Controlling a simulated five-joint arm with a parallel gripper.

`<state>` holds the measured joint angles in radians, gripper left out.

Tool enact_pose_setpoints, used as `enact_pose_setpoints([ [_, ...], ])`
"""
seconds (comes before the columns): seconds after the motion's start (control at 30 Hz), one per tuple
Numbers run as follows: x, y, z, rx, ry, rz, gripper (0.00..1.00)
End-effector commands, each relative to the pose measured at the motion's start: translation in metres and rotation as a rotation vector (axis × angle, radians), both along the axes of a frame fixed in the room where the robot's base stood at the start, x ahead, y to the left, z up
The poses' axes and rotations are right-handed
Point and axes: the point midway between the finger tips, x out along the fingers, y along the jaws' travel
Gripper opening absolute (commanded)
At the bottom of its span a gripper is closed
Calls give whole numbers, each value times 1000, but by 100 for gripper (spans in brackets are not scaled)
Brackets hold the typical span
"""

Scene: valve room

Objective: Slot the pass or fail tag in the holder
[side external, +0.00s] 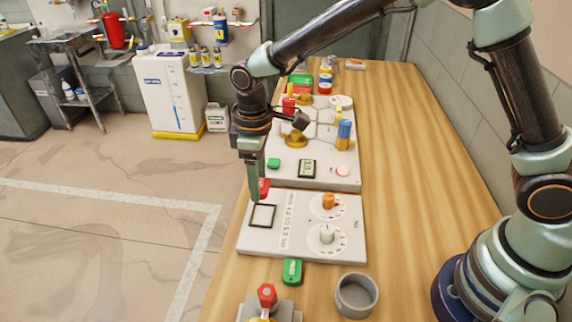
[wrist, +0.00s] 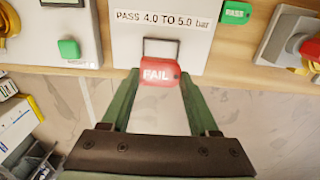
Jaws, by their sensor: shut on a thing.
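My gripper (side external: 256,194) is shut on the red FAIL tag (wrist: 160,74), which sits between its two green fingers in the wrist view. The red tag also shows beside the fingers in the side view (side external: 264,187). The holder, a dark square frame (side external: 263,215) on the light panel, is near the fingertips. In the wrist view the holder's frame (wrist: 161,40) shows just beyond the tag, whose body hides its near edge. I cannot tell whether tag and holder touch. The green PASS tag (side external: 292,271) lies on the bench off the panel's near edge.
The panel (side external: 289,246) carries an orange knob (side external: 328,201), a white knob (side external: 327,234) and printed PASS limits. A second panel with a display (side external: 307,169) and valves stands behind. The bench right side (side external: 410,190) is clear.

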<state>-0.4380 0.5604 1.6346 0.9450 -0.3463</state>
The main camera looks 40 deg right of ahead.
Motion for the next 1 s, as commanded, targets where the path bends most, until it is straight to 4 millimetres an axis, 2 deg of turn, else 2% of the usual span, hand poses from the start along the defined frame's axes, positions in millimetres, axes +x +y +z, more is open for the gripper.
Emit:
enact_pose_setpoints([
  [0.5, -1, 0, -44, -1, 2, 0, 8],
  [1.0, 0, 0, -53, 0, 0, 0, 8],
])
